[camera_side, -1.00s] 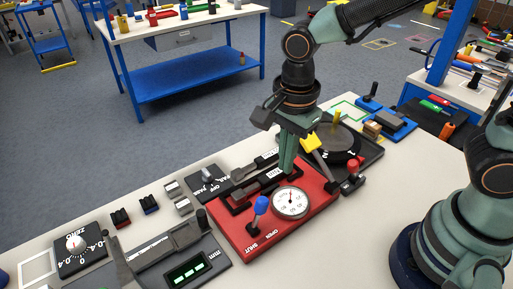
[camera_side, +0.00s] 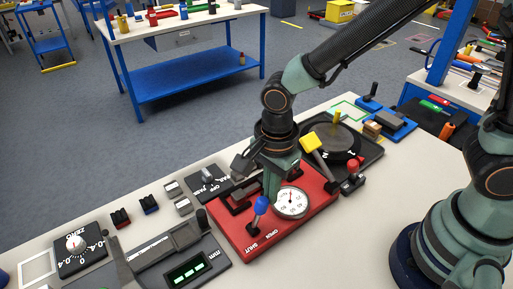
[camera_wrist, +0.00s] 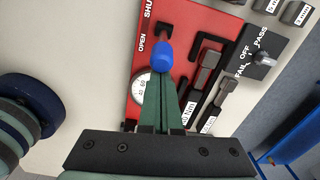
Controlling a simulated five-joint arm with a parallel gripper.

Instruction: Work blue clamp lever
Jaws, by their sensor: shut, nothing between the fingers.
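The blue clamp lever (camera_side: 261,205) stands upright at the front of the red base plate (camera_side: 305,226), by the OPEN and SHUT labels. My gripper (camera_side: 268,196) is shut and empty, low over the red plate, just behind the lever in the side view. In the wrist view the lever's blue knob (camera_wrist: 162,55) shows right at the tips of my gripper (camera_wrist: 158,75). I cannot tell whether they touch. The white dial gauge (camera_side: 291,203) is right of my fingers and partly hidden in the wrist view. The lever's slot shows near the OPEN label in the wrist view.
A black unit with a FAIL/OFF/PASS switch (camera_side: 207,184) stands left of the red plate. A round black turntable (camera_side: 331,144) with a yellow paddle and a red-knobbed lever (camera_side: 352,170) lies behind right. A display unit (camera_side: 187,269) is at front left.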

